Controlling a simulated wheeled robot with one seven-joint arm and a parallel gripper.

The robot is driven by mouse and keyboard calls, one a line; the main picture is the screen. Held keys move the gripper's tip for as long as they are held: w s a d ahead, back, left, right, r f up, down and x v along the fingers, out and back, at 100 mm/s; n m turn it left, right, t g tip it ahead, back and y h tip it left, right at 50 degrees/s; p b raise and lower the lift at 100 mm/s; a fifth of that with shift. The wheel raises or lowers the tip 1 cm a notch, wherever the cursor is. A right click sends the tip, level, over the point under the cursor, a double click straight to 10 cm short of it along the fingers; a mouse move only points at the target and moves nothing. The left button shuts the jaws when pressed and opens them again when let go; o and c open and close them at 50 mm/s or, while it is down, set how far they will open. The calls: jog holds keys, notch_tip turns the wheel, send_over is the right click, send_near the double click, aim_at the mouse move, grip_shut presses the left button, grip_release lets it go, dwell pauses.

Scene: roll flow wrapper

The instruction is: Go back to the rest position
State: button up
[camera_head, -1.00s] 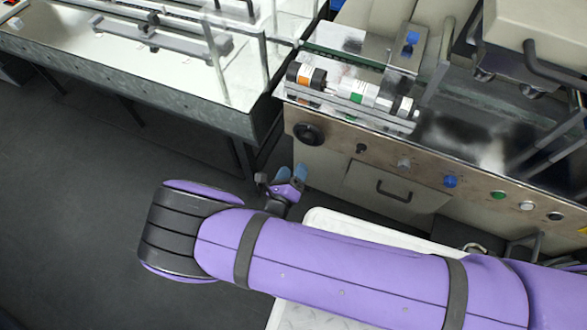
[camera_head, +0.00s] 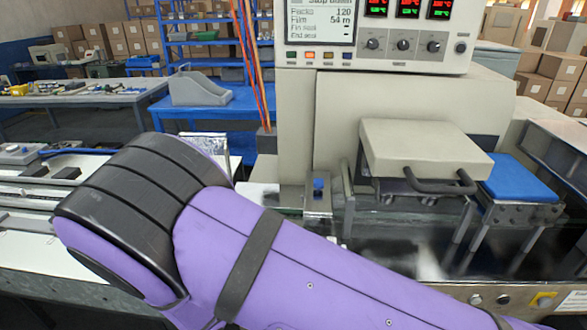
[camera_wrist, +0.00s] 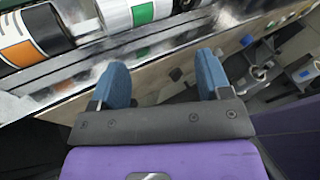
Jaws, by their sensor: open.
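My gripper (camera_wrist: 160,84) shows in the wrist view with its two blue fingertips apart and nothing between them. It points toward the machine's front edge, just short of the rollers. A roller with an orange and black label (camera_wrist: 30,40) and a white roller with a green label (camera_wrist: 130,12) lie beyond the fingertips, behind a metal rail (camera_wrist: 80,75). In the head view my purple arm crosses the lower part of the picture, and my gripper is hidden there.
In the head view the wrapping machine (camera_head: 430,130) has a control panel (camera_head: 400,35) and a beige cover with a dark handle (camera_head: 430,150). A blue pad (camera_head: 520,178) is at right. A blue table (camera_head: 230,105) and shelves with boxes (camera_head: 200,45) stand behind.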

jog(key=w+d+r+m+g+y, duration=0.2)
jog(key=d+r+m+g, duration=0.9)
jog(key=d+r+m, duration=1.05)
jog(key=s+d+r+m+t+y, duration=0.4)
jog(key=s+d+r+m+y, duration=0.3)
jog(key=s+d+r, duration=1)
jog(key=shift+s+r+m, duration=1.15)
jog(key=shift+r+m, duration=0.5)
jog(key=shift+m, duration=0.1)
